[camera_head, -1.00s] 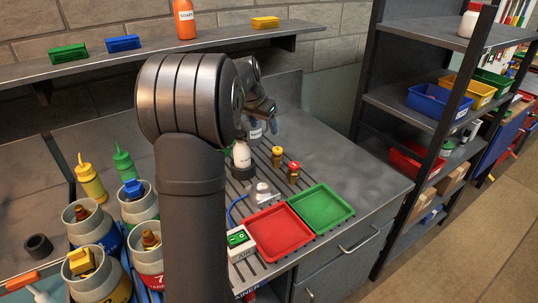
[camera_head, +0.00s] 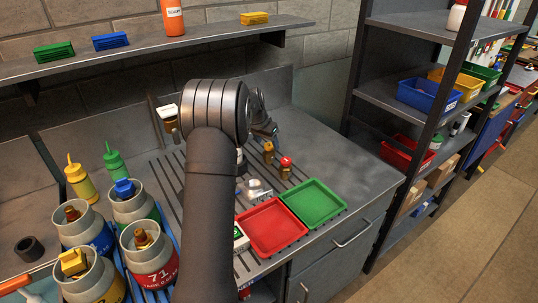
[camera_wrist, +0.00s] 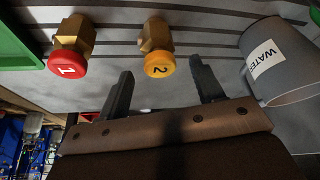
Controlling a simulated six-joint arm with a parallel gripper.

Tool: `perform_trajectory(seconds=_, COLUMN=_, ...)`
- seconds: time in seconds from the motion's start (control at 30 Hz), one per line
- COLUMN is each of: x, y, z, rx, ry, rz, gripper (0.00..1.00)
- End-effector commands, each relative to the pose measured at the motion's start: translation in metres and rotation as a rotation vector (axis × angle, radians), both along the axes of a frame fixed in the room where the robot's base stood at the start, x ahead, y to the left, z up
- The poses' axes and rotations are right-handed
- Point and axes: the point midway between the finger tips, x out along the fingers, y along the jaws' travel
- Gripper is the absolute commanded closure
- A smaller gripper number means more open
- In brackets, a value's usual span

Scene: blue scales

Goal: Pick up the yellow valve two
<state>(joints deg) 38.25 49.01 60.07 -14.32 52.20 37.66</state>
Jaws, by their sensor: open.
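The yellow valve two (camera_head: 268,152) stands on the slatted bench top, and its brass body and yellow cap marked 2 (camera_wrist: 158,65) show in the wrist view. My gripper (camera_wrist: 161,68) is open, with its two fingers apart on either side of the yellow cap in the picture. The valve does not appear gripped; I cannot tell how much distance is left. In the head view my gripper (camera_head: 265,128) is just behind the valve, partly hidden by my arm. The red valve one (camera_head: 286,167) stands beside it, and its red cap shows in the wrist view (camera_wrist: 68,68).
The red tray (camera_head: 272,228) and green tray (camera_head: 313,203) are in front of the valves. Labelled pots (camera_head: 150,262) stand at left. The bench right of the valves is clear.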

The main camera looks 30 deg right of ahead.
Motion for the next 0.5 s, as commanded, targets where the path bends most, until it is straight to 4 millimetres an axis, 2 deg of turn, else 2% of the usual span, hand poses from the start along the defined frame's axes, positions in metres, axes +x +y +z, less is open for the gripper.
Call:
perform_trajectory(seconds=0.13, x=0.002, y=-0.005, z=-0.012, rx=0.001, ry=0.001, rz=0.000, gripper=0.39)
perform_trajectory(seconds=0.3, x=0.005, y=-0.014, z=-0.038, rx=0.001, ry=0.002, rz=0.001, gripper=0.39)
perform_trajectory(seconds=0.5, x=0.008, y=-0.021, z=-0.054, rx=0.000, ry=0.000, rz=0.000, gripper=0.39)
